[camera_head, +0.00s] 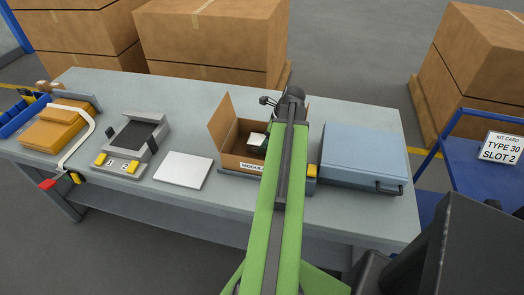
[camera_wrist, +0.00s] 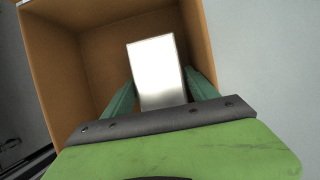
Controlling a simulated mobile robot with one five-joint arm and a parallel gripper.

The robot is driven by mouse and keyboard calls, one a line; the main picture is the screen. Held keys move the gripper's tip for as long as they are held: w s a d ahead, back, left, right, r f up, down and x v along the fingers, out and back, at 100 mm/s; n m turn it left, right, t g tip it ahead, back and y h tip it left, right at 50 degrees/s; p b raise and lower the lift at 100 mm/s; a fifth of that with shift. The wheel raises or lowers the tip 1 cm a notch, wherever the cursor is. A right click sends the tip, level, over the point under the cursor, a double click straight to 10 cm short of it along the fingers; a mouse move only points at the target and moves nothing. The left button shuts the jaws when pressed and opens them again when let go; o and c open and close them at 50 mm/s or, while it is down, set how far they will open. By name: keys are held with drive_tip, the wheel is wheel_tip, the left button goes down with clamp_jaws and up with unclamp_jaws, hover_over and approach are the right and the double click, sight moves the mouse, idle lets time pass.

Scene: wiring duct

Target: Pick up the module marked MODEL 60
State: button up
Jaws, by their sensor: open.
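An open cardboard box (camera_head: 228,157) with a label starting "MODUL" stands on the grey table. A module (camera_head: 257,140) with a pale top and dark side sits inside it, partly hidden by my green arm. In the wrist view the module's bright white top (camera_wrist: 157,62) shows inside the box, with no readable marking. My gripper (camera_wrist: 160,80) is open over the box, with one teal finger on each side of the module. I cannot tell whether the fingers touch it. My gripper's fingers are hidden behind my arm in the head view.
Cardboard box walls (camera_wrist: 62,60) stand close around my fingers. A blue-grey case (camera_head: 362,155) lies to the right, a white plate (camera_head: 183,169) and grey fixture (camera_head: 130,140) to the left. A card (camera_head: 501,147) on the blue cart reads "KIT CARD TYPE 30 SLOT 2".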

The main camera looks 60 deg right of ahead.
drive_tip(key=shift+x, duration=0.85)
drive_tip(key=shift+w+a+r, duration=0.1)
drive_tip(key=shift+r, duration=0.15)
drive_tip(key=shift+c, duration=0.7)
clamp_jaws()
drive_tip(key=shift+r, duration=0.1)
